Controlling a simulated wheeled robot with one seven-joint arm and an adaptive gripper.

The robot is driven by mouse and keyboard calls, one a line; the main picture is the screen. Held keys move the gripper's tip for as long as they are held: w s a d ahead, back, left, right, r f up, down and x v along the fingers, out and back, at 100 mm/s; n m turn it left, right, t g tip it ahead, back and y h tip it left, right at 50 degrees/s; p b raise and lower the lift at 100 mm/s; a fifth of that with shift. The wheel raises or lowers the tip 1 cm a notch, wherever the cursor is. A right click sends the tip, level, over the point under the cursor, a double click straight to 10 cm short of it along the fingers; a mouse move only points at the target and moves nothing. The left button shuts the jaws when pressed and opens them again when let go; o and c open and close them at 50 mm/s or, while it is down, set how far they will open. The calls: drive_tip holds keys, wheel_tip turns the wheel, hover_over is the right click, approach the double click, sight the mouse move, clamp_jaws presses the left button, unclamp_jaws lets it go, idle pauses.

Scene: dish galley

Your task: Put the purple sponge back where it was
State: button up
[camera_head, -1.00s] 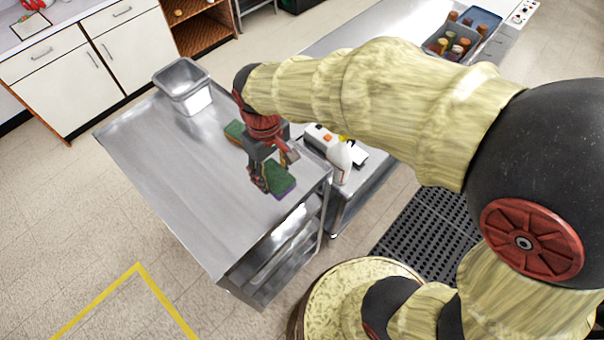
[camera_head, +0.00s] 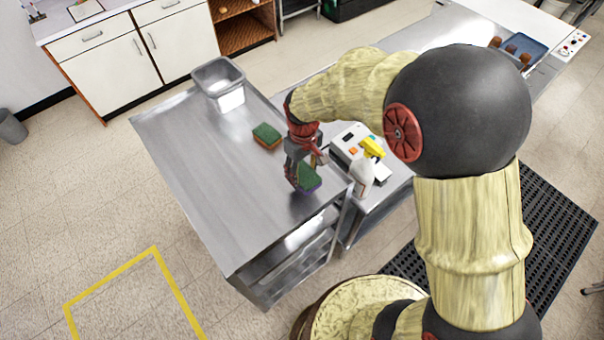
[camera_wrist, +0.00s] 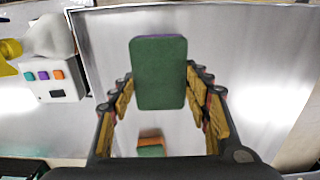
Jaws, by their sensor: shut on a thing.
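The purple sponge (camera_head: 309,178) has a green top face and a thin purple edge. My gripper (camera_head: 303,172) is shut on it, over the right part of the steel table (camera_head: 215,190). In the wrist view the sponge (camera_wrist: 159,75) lies between the fingertips, green face toward the camera. It looks far larger there than the other sponge, so it seems held above the tabletop; the exact gap is hard to tell. The other sponge, orange with a green top (camera_head: 266,136), lies on the table behind and left of my gripper. It also shows in the wrist view (camera_wrist: 151,147).
A steel bin (camera_head: 219,84) stands at the table's back corner. Right of the table are a white device with coloured buttons (camera_head: 350,143), a white spray bottle (camera_head: 363,178) with a yellow head and a blue tray (camera_head: 522,50). The table's left and front parts are bare.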

sight(302, 176)
drive_tip(key=shift+w+f, duration=0.95)
drive_tip(key=shift+f, duration=0.2)
drive_tip(key=shift+w+f, duration=0.1)
drive_tip(key=shift+f, duration=1.55)
drive_tip(key=shift+f, duration=0.1)
drive_tip(key=o, duration=1.2)
drive_tip(key=shift+a, duration=0.1)
wheel_tip(302, 176, up, 12)
drive_tip(key=shift+r, duration=0.25)
drive_tip(key=s+d+r+m+t, duration=0.2)
drive_tip(key=s+d+r, duration=0.3)
drive_tip(key=s+r, duration=0.1)
drive_tip(key=s+d+r+m+t, duration=0.1)
drive_tip(key=s+d+r+m, duration=0.1)
drive_tip(key=s+d+r, duration=0.2)
drive_tip(key=s+d+r+m+t, duration=0.2)
drive_tip(key=s+d+r, duration=0.3)
drive_tip(key=s+r, duration=0.3)
drive_tip(key=shift+s+d+m+t, duration=0.15)
drive_tip(key=shift+s+d+m, duration=0.05)
drive_tip(key=shift+s, duration=0.45)
drive_tip(key=shift+s+d+m+t, duration=0.15)
drive_tip(key=shift+s+m, duration=0.05)
drive_tip(key=shift+s, duration=0.45)
